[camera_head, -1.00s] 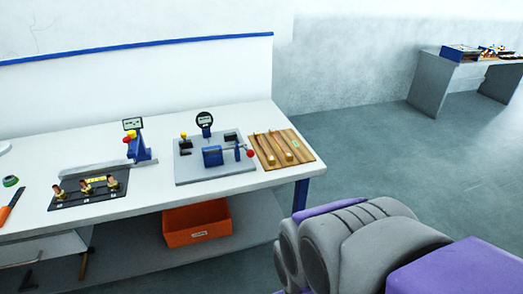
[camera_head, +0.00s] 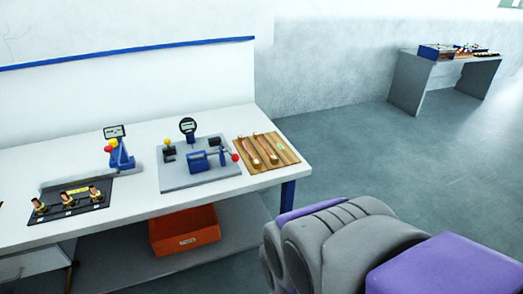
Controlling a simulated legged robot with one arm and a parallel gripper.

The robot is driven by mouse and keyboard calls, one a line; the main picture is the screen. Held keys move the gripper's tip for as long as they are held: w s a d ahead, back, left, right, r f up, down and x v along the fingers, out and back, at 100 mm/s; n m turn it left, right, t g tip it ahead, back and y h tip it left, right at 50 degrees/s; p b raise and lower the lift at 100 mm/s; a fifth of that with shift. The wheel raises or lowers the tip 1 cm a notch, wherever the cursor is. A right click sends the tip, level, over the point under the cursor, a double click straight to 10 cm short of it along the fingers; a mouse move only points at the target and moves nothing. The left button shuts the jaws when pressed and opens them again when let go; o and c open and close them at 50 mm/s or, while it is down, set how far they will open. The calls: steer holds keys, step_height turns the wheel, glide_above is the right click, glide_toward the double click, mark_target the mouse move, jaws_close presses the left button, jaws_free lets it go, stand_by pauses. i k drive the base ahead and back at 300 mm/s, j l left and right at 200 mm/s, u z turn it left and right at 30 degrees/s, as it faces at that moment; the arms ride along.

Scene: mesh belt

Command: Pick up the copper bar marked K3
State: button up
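Copper-coloured bars lie side by side on a slatted wooden board (camera_head: 288,158) at the right end of the white workbench. One bar (camera_head: 266,149) runs near the board's middle, and another (camera_head: 251,150) lies to its left. Their markings are too small to read, so I cannot tell which is K3. My folded arm, grey and purple, fills the lower right. My gripper's fingers do not show.
A black plate (camera_head: 97,204) with several copper-coloured pieces lies farther left. An orange bin (camera_head: 185,230) sits below the bench. Open floor lies to the right.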

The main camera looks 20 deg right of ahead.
mark_target(256, 163)
steer(key=i+j+z, duration=0.1)
steer(key=z, duration=0.3)
steer(key=j+z, duration=0.1)
steer(key=z, duration=0.25)
steer(key=i+j+z, duration=0.1)
steer(key=z, duration=0.3)
steer(key=i+j+z, duration=0.2)
steer(key=j, duration=0.6)
steer(key=i+j+z, duration=0.1)
steer(key=j+z, duration=0.15)
steer(key=j, duration=0.6)
steer(key=i+j+z, duration=0.2)
steer(key=j, duration=0.6)
steer(key=k, duration=0.1)
